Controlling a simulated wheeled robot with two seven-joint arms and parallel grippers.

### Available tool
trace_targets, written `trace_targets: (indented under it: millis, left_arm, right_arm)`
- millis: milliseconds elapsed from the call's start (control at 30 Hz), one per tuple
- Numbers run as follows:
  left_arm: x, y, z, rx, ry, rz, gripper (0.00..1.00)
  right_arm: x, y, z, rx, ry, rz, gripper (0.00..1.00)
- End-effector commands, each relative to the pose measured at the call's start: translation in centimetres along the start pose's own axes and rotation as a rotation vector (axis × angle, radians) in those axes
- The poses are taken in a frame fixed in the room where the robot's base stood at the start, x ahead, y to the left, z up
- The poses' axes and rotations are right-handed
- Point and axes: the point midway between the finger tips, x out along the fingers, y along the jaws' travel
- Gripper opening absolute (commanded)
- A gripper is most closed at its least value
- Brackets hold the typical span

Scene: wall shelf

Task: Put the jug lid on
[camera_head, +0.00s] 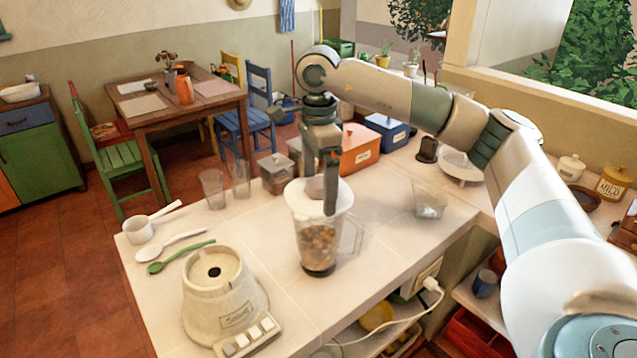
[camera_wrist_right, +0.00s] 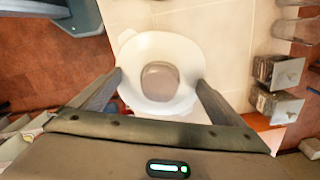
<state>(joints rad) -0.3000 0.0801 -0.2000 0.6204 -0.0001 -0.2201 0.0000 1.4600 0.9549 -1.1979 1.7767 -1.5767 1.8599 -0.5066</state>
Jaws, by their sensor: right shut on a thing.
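The jug (camera_head: 317,248) is clear, with a handle on its right side and brown chunks inside. It stands upright on the counter. The white round jug lid (camera_head: 342,196) is at the top of the jug, roughly level. I cannot tell whether it touches the rim all round. My right gripper (camera_head: 322,190) points down from above and is shut on the lid. In the right wrist view the lid (camera_wrist_right: 150,48) lies between the two fingers, with a greyish centre piece, and hides the jug below. My left gripper is not in view.
The blender base (camera_head: 222,290) stands front left of the jug. Glasses (camera_head: 212,188) and canisters (camera_head: 276,175) stand behind. A clear container (camera_head: 430,202) is to the right.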

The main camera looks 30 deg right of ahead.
Motion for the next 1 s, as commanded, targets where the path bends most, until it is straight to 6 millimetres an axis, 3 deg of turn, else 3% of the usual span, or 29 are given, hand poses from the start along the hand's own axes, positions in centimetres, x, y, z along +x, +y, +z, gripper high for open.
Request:
trace_targets:
  millis: [333,367,767,1000]
  left_arm:
    - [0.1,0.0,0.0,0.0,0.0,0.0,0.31]
    - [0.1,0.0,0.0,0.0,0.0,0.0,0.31]
    - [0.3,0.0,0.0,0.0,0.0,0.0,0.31]
    - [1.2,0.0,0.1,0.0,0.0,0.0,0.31]
  right_arm:
    - [0.1,0.0,0.0,0.0,0.0,0.0,0.7]
    - [0.1,0.0,0.0,0.0,0.0,0.0,1.0]
    - [-0.3,0.0,0.0,0.0,0.0,-0.001,1.0]
    - [-2.7,-0.1,0.1,0.0,-0.002,-0.004,1.0]
